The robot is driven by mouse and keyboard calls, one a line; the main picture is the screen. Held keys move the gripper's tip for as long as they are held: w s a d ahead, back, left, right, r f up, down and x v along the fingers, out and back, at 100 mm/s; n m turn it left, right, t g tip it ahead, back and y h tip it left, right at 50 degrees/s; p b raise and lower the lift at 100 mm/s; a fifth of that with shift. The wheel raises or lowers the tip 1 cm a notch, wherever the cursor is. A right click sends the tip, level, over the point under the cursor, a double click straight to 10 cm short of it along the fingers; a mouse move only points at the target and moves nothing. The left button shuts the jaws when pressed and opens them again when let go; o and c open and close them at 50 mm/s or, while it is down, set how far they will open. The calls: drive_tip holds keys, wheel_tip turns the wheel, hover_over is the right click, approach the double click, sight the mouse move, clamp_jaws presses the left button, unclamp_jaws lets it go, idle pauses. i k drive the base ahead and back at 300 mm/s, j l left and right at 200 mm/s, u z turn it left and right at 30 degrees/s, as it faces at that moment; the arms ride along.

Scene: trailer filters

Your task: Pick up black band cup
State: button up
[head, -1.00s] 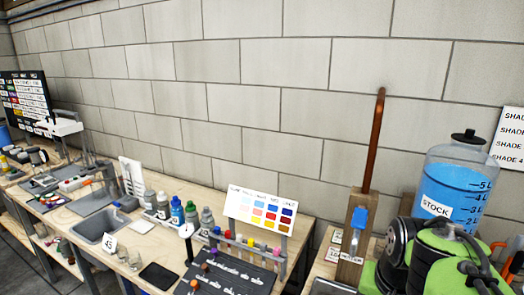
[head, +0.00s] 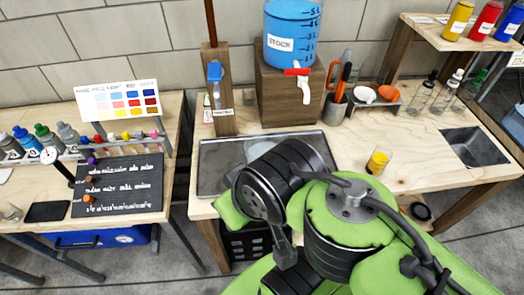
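I cannot make out a cup with a black band. A pale, clear cup-like shape (head: 257,151) stands on the grey tray (head: 215,168) below the stock tank, and my arm hides much of it. My green and black arm is folded across the lower middle of the head view. I cannot pick out my gripper's fingertips, so its opening and any contents are hidden.
A blue stock tank (head: 290,38) with a red-handled tap sits on a wooden block (head: 290,97). A tool holder (head: 336,108), bottles (head: 443,97) and a sink (head: 474,146) are to the right. The left bench holds a black board (head: 118,188). A floor gap separates the benches.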

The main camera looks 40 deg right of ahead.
sight(382, 155)
drive_tip(key=z, duration=2.55)
drive_tip(key=i+l+u, duration=0.1)
drive_tip(key=l+u, duration=0.15)
drive_tip(key=u, duration=0.25)
drive_tip(key=i+l+u, duration=0.1)
drive_tip(key=l+u, duration=0.2)
drive_tip(key=u, duration=0.2)
drive_tip(key=l+u, duration=0.3)
drive_tip(key=u, duration=0.2)
drive_tip(key=l+u, duration=0.3)
drive_tip(key=u, duration=0.15)
